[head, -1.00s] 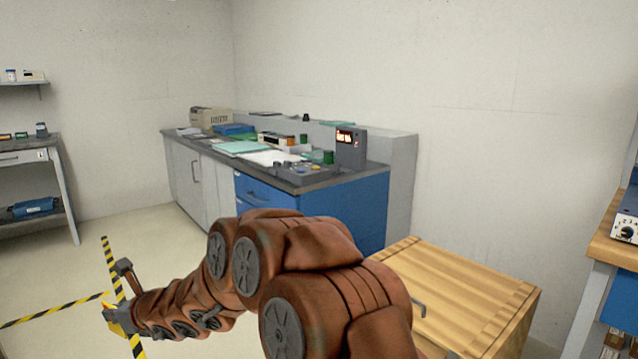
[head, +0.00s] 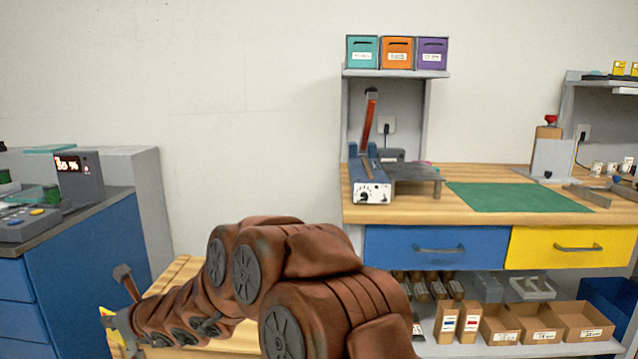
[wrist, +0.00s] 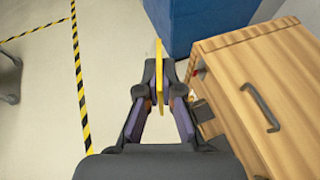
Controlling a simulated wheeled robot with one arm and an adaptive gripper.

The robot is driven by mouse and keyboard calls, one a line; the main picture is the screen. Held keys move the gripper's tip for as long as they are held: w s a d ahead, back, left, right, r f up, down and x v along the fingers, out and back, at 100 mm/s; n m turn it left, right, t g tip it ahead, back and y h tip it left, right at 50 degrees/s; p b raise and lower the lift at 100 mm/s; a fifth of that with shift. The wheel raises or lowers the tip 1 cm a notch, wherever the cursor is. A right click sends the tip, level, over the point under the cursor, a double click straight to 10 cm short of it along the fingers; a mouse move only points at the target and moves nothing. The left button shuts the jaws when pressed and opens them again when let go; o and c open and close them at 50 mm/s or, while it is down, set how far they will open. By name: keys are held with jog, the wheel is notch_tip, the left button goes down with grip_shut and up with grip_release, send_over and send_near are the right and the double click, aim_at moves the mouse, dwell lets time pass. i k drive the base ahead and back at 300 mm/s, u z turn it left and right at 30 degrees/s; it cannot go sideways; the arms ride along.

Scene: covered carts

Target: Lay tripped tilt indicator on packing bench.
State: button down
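My gripper (wrist: 158,92) is shut on a thin yellow piece, seen edge-on in the wrist view, which I take for the tilt indicator (wrist: 158,65). Its face and any tripped mark cannot be read. In the head view my gripper (head: 118,325) is low at the left, with a bit of yellow showing beside it. A wooden-topped bench (head: 465,176) with blue and yellow drawers, likely the packing bench, stands at the right, well away from my gripper. It bears a green mat (head: 515,197) and a blue sealer-like machine (head: 369,185).
A wooden box with a dark handle (wrist: 262,108) is close to the right of my gripper. A blue cabinet (head: 75,270) with a dark top stands at the left. The green mat looks bare.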

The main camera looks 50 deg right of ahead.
aim_at(490, 194)
jog(key=z, duration=1.65)
